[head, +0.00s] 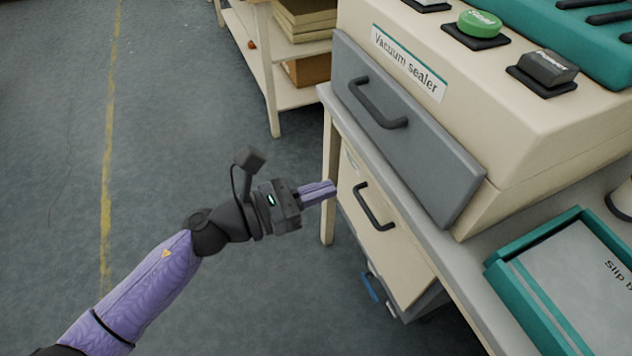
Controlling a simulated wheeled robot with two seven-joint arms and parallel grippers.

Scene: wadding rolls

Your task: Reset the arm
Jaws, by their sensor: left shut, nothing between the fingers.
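My left arm comes in from the lower left, and its left gripper (329,188) is shut and empty. Its fingertips point right, in front of the table's leg and close to the cream drawer (375,225) under the tabletop. I cannot tell whether the tips touch anything. My right gripper is not in view.
The vacuum sealer (500,120) stands on the table (455,275), its grey drawer front (410,145) facing me. A teal-rimmed tray (530,305) lies at the right. A shelf (262,60) with boxes stands behind. The floor at left is clear.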

